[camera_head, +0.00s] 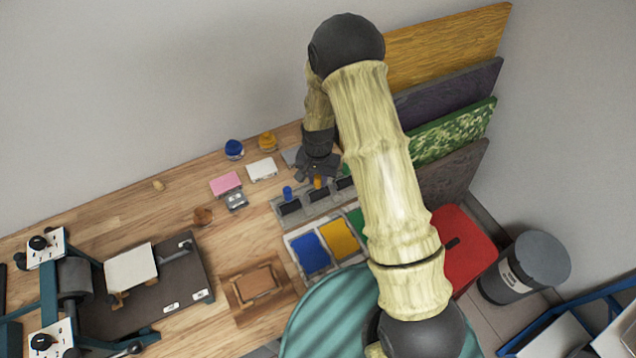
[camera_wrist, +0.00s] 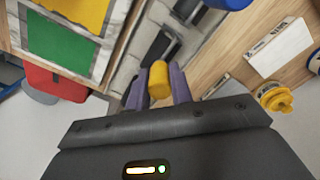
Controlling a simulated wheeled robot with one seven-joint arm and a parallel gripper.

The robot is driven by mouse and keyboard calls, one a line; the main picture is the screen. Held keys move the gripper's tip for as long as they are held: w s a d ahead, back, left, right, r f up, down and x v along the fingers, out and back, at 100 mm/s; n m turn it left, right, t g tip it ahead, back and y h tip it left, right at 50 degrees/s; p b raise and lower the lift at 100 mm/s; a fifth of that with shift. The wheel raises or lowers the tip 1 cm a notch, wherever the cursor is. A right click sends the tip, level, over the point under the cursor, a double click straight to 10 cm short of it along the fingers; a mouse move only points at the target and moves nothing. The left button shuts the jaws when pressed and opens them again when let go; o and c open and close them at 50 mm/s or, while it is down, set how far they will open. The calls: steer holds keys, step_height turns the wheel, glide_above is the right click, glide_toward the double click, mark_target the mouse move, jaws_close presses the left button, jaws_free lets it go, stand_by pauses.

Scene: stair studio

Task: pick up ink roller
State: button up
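An ink roller with a yellow handle (camera_head: 318,182) stands upright in a grey rack (camera_head: 310,207) on the wooden bench. A second roller with a blue handle (camera_head: 287,193) stands to its left in the same rack. My gripper (camera_head: 317,172) is directly over the yellow handle, pointing down. In the wrist view the yellow handle (camera_wrist: 159,80) shows between my two purple-grey fingers (camera_wrist: 158,88), which are apart. I cannot tell whether either finger touches it. A third slot of the rack is partly hidden behind my arm.
An ink tray (camera_head: 299,277) with blue, yellow and green pads lies in front of the rack. Pink and white blocks (camera_head: 262,169) and blue and yellow jars (camera_head: 234,149) stand behind. A press (camera_head: 130,285) fills the left bench. Tall boards (camera_head: 445,50) lean at the right.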

jaws_close()
steer(key=shift+r, duration=0.1)
step_height(320, 180, up, 10)
steer(key=b, duration=0.3)
stand_by(0.4)
jaws_free()
steer(key=c, duration=0.3)
